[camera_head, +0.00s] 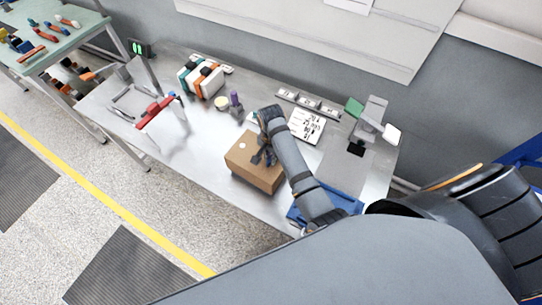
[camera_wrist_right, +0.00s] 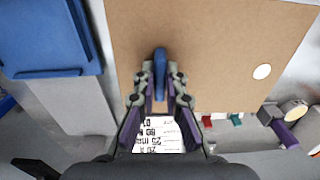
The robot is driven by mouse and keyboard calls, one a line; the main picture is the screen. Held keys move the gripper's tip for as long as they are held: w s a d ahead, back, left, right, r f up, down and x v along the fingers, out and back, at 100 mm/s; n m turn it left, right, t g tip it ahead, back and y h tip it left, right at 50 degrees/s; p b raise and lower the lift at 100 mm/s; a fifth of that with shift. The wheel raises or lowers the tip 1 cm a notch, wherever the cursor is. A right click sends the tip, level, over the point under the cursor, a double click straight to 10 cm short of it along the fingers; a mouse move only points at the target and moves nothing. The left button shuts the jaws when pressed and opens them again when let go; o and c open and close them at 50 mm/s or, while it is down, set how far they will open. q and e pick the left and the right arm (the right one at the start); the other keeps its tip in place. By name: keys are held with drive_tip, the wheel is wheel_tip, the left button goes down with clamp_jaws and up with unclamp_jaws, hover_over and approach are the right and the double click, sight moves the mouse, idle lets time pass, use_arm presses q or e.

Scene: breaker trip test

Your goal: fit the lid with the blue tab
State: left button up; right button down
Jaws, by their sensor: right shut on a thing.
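A brown lid with a white round spot (camera_wrist_right: 220,45) fills the upper part of the right wrist view, and its blue tab (camera_wrist_right: 160,68) stands between my fingertips. My right gripper (camera_wrist_right: 160,85) is shut on this tab. In the head view, my right gripper (camera_head: 264,157) is over the top of a brown box (camera_head: 257,178). The lid and box look lined up there, but I cannot tell whether the lid is seated or held slightly above. My left gripper is not in view.
A blue tray (camera_head: 345,196) lies right of the box, near the table's front edge. A printed card (camera_head: 306,125), a purple item (camera_head: 235,98) and a round tub (camera_head: 221,103) are behind. Bare metal lies left of the box.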

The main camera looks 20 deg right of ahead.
drive_tip(key=c, duration=1.3)
unclamp_jaws()
drive_tip(key=shift+c, duration=0.2)
wheel_tip(320, 180, up, 8)
drive_tip(key=shift+f, duration=0.2)
drive_tip(key=shift+s+f, duration=0.1)
